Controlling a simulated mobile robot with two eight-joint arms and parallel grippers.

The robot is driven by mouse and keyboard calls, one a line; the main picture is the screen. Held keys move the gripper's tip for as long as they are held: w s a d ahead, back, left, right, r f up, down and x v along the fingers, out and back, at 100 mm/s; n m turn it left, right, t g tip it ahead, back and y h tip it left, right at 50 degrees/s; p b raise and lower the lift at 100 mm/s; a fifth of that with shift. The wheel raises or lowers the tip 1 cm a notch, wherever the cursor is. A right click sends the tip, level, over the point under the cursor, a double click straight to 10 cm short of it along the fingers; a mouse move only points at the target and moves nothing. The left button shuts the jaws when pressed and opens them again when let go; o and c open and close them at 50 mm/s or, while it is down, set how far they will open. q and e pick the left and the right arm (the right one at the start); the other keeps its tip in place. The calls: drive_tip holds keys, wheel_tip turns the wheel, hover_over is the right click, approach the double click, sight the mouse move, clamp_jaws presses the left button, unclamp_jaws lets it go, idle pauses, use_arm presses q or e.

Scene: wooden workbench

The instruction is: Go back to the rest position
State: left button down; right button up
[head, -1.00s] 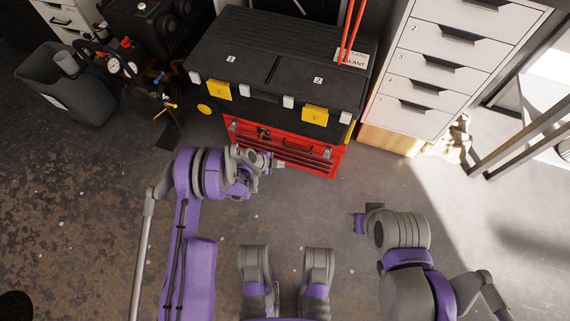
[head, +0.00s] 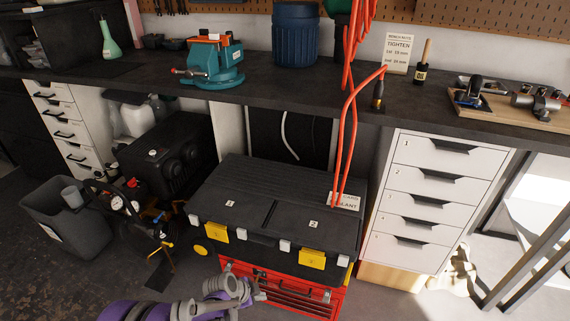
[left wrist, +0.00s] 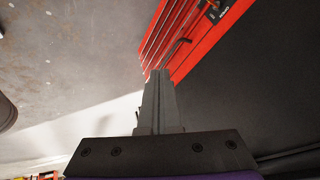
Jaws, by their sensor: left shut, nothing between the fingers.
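My left gripper (head: 254,294) is low in the head view, just in front of the red tool chest (head: 285,293). Its purple and grey arm comes in from the bottom left. In the left wrist view the fingers (left wrist: 160,78) are together with nothing between them. They point toward the chest's red drawer fronts (left wrist: 205,35), and I cannot tell whether they touch. My right gripper is in neither current view.
A black toolbox (head: 275,215) with yellow latches sits on the red chest. A white drawer cabinet (head: 432,200) stands to the right, and a grey bin (head: 85,235) to the left. Behind is the workbench (head: 280,95) with a teal vise (head: 212,62). A red hose (head: 345,130) hangs down to the toolbox.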

use_arm(q)
drive_tip(key=s+a+r+n+y, duration=0.1)
drive_tip(key=s+a+r+n, duration=0.15)
drive_tip(key=s+r, duration=0.35)
drive_tip(key=s+a+r+n+y, duration=0.15)
drive_tip(key=s+r+n, duration=0.25)
drive_tip(key=r, duration=0.5)
drive_tip(key=s+a+r+n+y, duration=0.1)
drive_tip(key=s+a+n, duration=0.15)
drive_tip(key=s, duration=0.35)
drive_tip(key=s+a+r+n, duration=0.1)
drive_tip(key=s+r+n, duration=0.15)
drive_tip(key=s, duration=0.35)
drive_tip(key=s+a+r+n+y, duration=0.1)
drive_tip(key=s+a+n, duration=0.1)
drive_tip(key=s+n, duration=0.3)
wheel_tip(320, 180, up, 27)
drive_tip(key=m+t+p, duration=0.1)
drive_tip(key=p, duration=2.2)
drive_tip(key=shift+a+f+p, duration=0.15)
drive_tip(key=shift+f+p, duration=0.05)
drive_tip(key=shift+p, duration=0.2)
use_arm(e)
wheel_tip(320, 180, up, 27)
drive_tip(key=w+t, duration=0.1)
use_arm(q)
drive_tip(key=shift+s, duration=0.2)
use_arm(e)
drive_tip(key=shift+s, duration=0.15)
